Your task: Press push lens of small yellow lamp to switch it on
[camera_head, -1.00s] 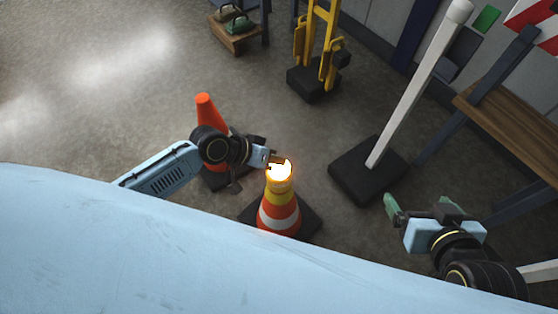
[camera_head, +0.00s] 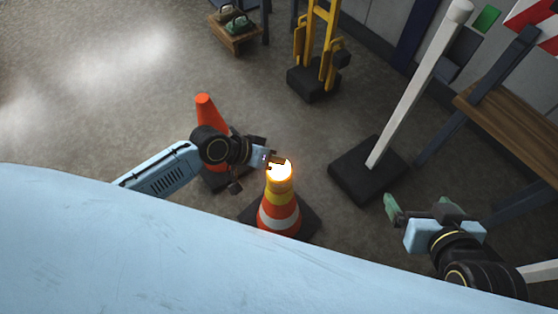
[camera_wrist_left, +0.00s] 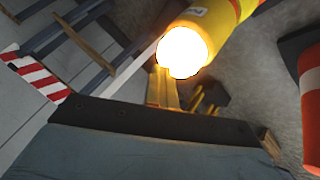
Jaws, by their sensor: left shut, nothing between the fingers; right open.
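The small yellow lamp (camera_head: 281,170) sits on top of an orange and white striped cone (camera_head: 279,218), and its lens glows bright. In the left wrist view the lit lens (camera_wrist_left: 182,52) shows at the top middle, with the yellow lamp body (camera_wrist_left: 215,17) behind it. My left gripper (camera_head: 277,160) is shut and empty, its tips at the upper left edge of the lens. The glare hides whether they touch it. My right gripper (camera_head: 422,206) is open and empty at the lower right, apart from the lamp.
Another orange cone (camera_head: 207,112) stands just behind my left arm. A white post on a black base (camera_head: 368,172) stands to the right of the lamp. A yellow frame (camera_head: 318,45) is at the back, and a wooden bench (camera_head: 515,125) is at the right.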

